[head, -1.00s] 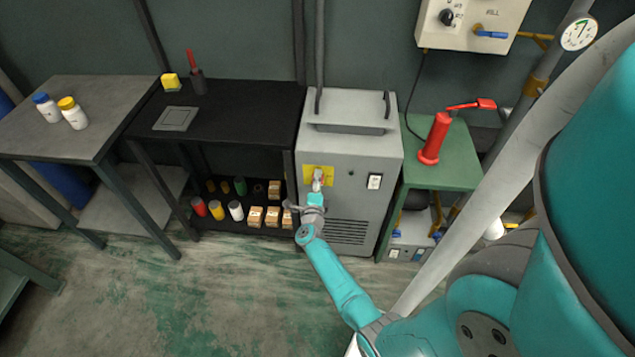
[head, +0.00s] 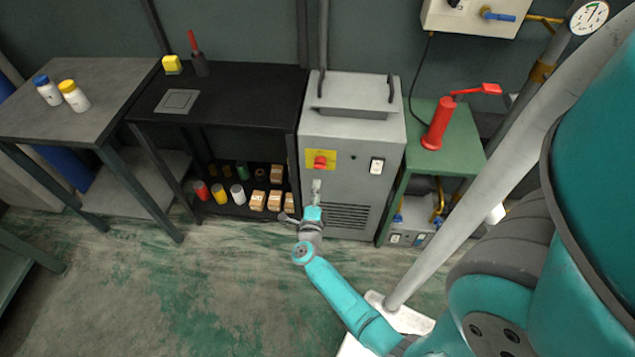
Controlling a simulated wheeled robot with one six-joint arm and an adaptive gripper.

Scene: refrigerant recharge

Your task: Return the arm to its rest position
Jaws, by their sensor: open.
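My teal arm (head: 340,295) reaches up from the lower right. My gripper (head: 316,186) is open and empty in front of the grey machine (head: 365,150). It shows just below the red knob (head: 320,162) on the machine's yellow plate (head: 314,153). The knob is in full view, with the gripper apart from it in the picture. The exact gap in depth is hard to tell.
A black shelf (head: 250,95) with cans and small boxes stands left of the machine. A grey table (head: 90,85) with two bottles is farther left. A green stand (head: 462,135) with a red hand pump (head: 438,125) is at right. The floor in front is clear.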

